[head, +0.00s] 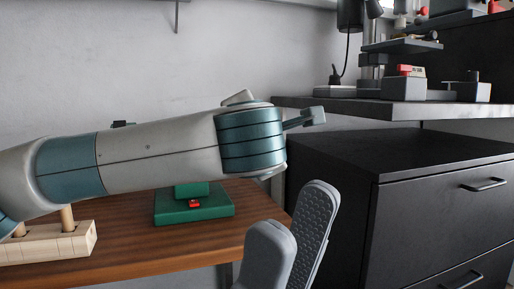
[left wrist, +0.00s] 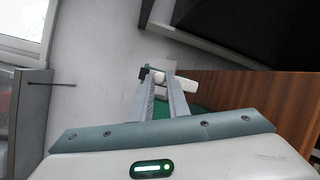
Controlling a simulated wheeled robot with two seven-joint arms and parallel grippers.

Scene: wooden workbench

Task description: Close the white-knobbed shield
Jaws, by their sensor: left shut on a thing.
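My left arm crosses the head view from the left, and my left gripper (head: 305,118) shows edge-on at its end. In the left wrist view its two fingers (left wrist: 158,84) are closed on a small white knob (left wrist: 157,76), with a dark piece beside it. The shield itself is mostly hidden, and I cannot tell its angle. A green device (head: 195,207) with a red button stands on the bench below my left arm, its upper part hidden by the arm. My right gripper (head: 292,236) is open and empty in front of the bench's right edge.
A pale wooden block with pegs (head: 50,243) stands at the left of the wooden workbench (head: 150,248). A black drawer cabinet (head: 440,190) is at the right. A grey shelf (head: 400,108) with several devices is above it.

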